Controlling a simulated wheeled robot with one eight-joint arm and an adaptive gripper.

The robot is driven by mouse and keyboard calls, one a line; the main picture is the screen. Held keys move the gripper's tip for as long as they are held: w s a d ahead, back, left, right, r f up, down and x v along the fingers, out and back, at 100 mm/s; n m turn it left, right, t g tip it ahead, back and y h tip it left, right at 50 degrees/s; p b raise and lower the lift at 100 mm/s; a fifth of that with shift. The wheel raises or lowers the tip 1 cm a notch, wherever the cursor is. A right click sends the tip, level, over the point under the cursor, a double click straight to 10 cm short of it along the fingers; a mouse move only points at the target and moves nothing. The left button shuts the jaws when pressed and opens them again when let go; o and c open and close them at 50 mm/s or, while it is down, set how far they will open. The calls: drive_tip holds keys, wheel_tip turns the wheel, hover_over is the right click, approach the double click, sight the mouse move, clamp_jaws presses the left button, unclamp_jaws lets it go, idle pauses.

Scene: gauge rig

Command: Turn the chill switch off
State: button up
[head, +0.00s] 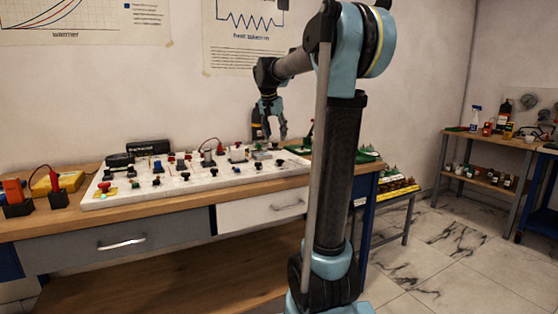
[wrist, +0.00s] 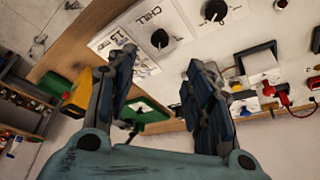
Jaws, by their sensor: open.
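The chill switch (wrist: 159,38) is a round black knob with a light pointer mark, on a white plate lettered CHILL. It shows near the top of the wrist view, just beyond the gap between my fingers. I cannot pick it out in the head view. My gripper (wrist: 163,72) is open and empty, its two dark fingers apart and not touching the knob. In the head view my gripper (head: 271,128) hangs over the right end of the white panel (head: 120,195) on the workbench.
A second black knob (wrist: 214,10) sits beside the chill switch. A green and yellow item (wrist: 78,92) lies left of my fingers. A drawer bench (head: 110,245) carries the panel.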

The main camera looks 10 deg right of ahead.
sight(280, 160)
drive_tip(key=x, duration=1.3)
drive_tip(key=shift+s, duration=0.1)
drive_tip(key=c, duration=1.1)
